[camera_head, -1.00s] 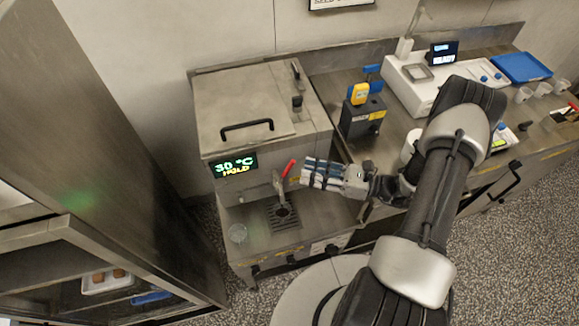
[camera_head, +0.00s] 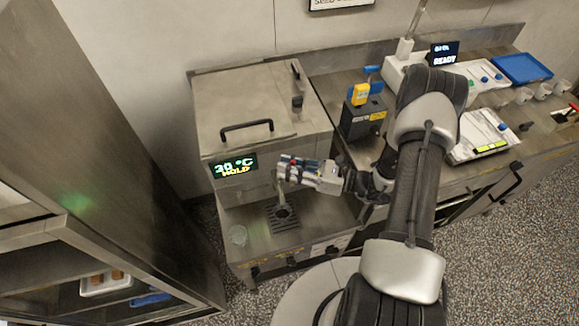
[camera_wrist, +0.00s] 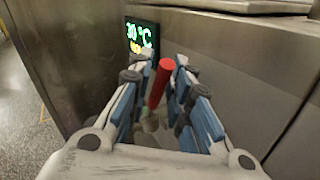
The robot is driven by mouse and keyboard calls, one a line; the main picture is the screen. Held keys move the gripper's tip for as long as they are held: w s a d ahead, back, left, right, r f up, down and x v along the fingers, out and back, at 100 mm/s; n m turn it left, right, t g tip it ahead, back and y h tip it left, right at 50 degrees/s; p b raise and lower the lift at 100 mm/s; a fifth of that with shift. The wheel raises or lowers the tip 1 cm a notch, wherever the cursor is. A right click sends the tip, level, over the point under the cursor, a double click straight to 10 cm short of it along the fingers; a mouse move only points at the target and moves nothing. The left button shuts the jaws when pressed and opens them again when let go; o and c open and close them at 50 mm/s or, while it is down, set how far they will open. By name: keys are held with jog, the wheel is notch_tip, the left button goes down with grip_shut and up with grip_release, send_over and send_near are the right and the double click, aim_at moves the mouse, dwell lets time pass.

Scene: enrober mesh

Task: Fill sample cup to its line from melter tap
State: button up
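The melter (camera_head: 265,110) is a steel box whose display (camera_head: 233,166) reads 30 °C HOLD. Its tap (camera_head: 281,191) points down over a dark drip grate (camera_head: 284,220). A clear cup (camera_head: 238,235), seemingly empty, stands on the steel ledge left of the grate; its line is too small to see. My gripper (camera_head: 283,168) is at the tap's handle. In the wrist view the red handle (camera_wrist: 160,84) stands between my fingers (camera_wrist: 158,95), which are apart on either side with a gap visible. My fingers mostly hide the handle in the head view.
A black device with a yellow top (camera_head: 360,95) stands right of the melter. Farther right are a blue tray (camera_head: 522,67), white cups (camera_head: 523,95) and a screen reading READY (camera_head: 444,54). A tall steel cabinet (camera_head: 110,150) stands at left. The ledge around the clear cup is free.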

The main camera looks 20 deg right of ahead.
aim_at(278, 182)
grip_shut()
dwell(0.4)
jog(key=shift+a+r+p, duration=0.2)
jog(key=shift+r+p, duration=0.1)
jog(key=shift+p, duration=0.2)
jog(key=a+n+h+p, duration=0.1)
jog(key=a+g+h+p, duration=0.1)
jog(key=p, duration=0.1)
jog(key=shift+a+r+n+h, duration=0.15)
jog(key=shift+r+n+h, duration=0.15)
jog(key=shift+r+n, duration=0.1)
jog(key=shift+a+f+n+g+h+p, duration=0.35)
jog(key=shift+a+h, duration=0.1)
jog(key=shift+h, duration=0.35)
